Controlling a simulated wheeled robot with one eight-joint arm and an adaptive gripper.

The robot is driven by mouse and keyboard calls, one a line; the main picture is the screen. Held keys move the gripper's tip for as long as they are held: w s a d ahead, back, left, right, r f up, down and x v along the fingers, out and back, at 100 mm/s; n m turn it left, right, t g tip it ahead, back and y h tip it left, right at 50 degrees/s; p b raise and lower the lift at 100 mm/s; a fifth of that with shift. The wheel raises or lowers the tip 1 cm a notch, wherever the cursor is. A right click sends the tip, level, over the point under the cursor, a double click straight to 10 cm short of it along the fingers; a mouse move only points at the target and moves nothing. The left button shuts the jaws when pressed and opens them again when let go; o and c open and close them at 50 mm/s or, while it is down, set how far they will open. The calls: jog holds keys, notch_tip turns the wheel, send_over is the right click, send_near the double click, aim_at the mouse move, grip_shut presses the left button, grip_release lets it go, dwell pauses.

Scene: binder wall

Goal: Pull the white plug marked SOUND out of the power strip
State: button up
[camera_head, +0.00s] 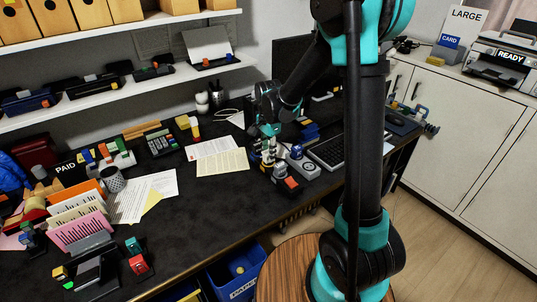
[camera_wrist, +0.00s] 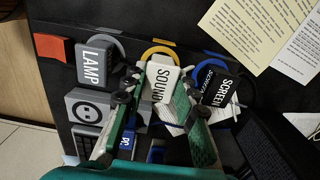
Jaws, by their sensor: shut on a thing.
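The white plug marked SOUND (camera_wrist: 161,80) is between the two fingers of my gripper (camera_wrist: 160,92) in the wrist view. The fingers are shut on its sides. In the head view, my gripper (camera_head: 268,145) is over the strip (camera_head: 305,168) on the dark desk.
A yellow cable loop (camera_wrist: 160,50) lies behind the SOUND plug. A keyboard (camera_head: 327,150) is to the strip's right in the head view. Papers (camera_head: 222,162) lie to its left. An orange-red block (camera_wrist: 50,46) is at the wrist view's upper left.

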jog(key=shift+r, duration=1.1)
jog(key=shift+r, duration=2.45)
